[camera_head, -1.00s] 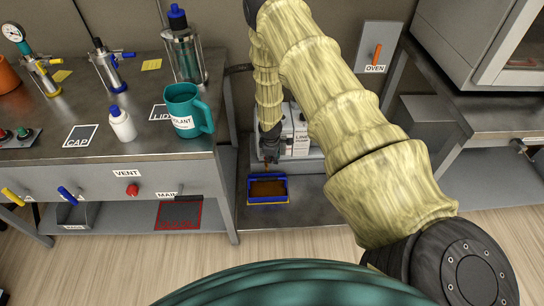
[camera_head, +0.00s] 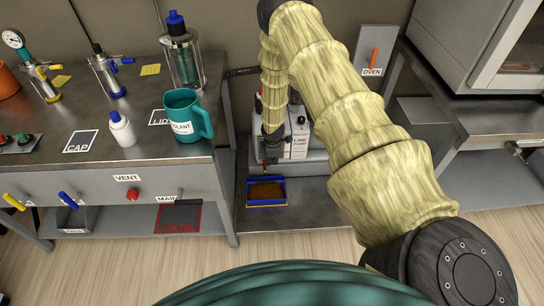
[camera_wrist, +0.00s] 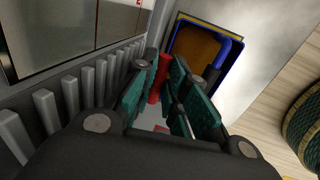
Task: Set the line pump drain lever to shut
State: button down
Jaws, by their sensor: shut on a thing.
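The line pump (camera_head: 300,146) is a grey and white unit low between the benches, with its label facing out. My gripper (camera_head: 270,146) is at its left front, partly hidden by my arm's sleeve in the head view. In the wrist view my gripper (camera_wrist: 166,88) has teal-padded fingers shut on a red lever (camera_wrist: 158,78), which shows between the pads beside the pump's grey ribs. The lever's pivot and its exact angle are hidden by the fingers.
A blue tray (camera_head: 250,192) with brown liquid sits just below the gripper. The left bench (camera_head: 140,155) carries a teal jug (camera_head: 184,108) near its right edge. The oven lever panel (camera_head: 373,55) stands at the back right. The shelf right of the tray is clear.

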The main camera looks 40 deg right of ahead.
jog(key=c, duration=1.5)
grip_release()
jog(key=shift+o, duration=0.2)
jog(key=shift+r, duration=0.1)
notch_tip(320, 180, up, 12)
jog(key=s+a, duration=0.1)
jog(key=s, duration=0.1)
jog(key=shift+f, duration=0.2)
jog(key=shift+a, duration=0.1)
